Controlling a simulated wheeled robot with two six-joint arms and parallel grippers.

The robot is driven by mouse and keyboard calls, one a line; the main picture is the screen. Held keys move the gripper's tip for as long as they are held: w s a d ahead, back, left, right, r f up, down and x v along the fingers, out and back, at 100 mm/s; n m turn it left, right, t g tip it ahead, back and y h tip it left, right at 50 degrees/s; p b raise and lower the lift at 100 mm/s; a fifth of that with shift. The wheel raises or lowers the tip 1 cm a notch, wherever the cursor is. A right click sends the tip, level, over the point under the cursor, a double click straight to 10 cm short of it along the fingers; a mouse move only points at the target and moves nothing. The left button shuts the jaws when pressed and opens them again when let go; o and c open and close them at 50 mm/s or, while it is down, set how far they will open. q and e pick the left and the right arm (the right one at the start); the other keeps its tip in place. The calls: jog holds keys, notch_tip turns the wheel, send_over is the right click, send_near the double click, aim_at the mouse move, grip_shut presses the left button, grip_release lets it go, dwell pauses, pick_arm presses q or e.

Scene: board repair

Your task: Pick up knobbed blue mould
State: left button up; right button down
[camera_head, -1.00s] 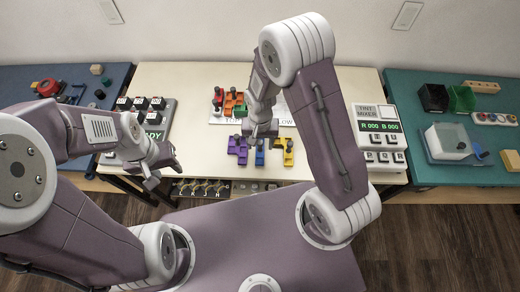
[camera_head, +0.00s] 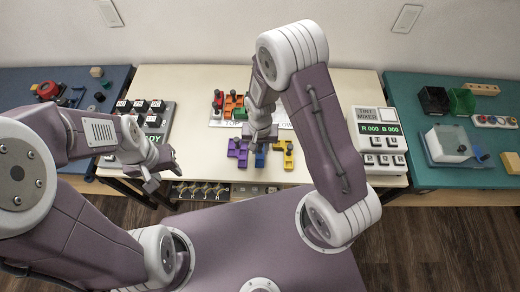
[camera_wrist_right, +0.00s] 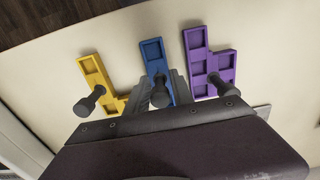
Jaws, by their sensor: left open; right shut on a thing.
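The knobbed blue mould (camera_head: 260,160) is an L-like bar of recessed squares with a dark knob. It lies on the cream table between a purple mould (camera_head: 238,151) and a yellow mould (camera_head: 284,155). In the right wrist view the blue mould (camera_wrist_right: 153,52) stretches out past my right gripper (camera_wrist_right: 161,90), which is shut on its dark knob. The mould appears to be still at table level; its near end is hidden by the fingers. In the head view, my right gripper (camera_head: 258,140) covers the knob. My left gripper (camera_head: 164,172) is open and empty at the table's front left edge.
A tint mixer panel (camera_head: 378,127) is on the right and a button panel (camera_head: 155,122) on the left. The purple and yellow moulds stand close on either side.

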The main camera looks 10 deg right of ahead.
aim_at(263, 154)
jog(key=r, duration=0.2)
jog(key=s+d+r, duration=0.1)
jog(key=r, duration=0.1)
jog(key=shift+r, duration=0.1)
jog(key=s+d+r, duration=0.6)
jog(key=s+d, duration=0.1)
jog(key=shift+s+p, duration=0.35)
jog(key=shift+s, duration=0.05)
jog(key=shift+a+r, duration=0.1)
jog(key=shift+r, duration=0.05)
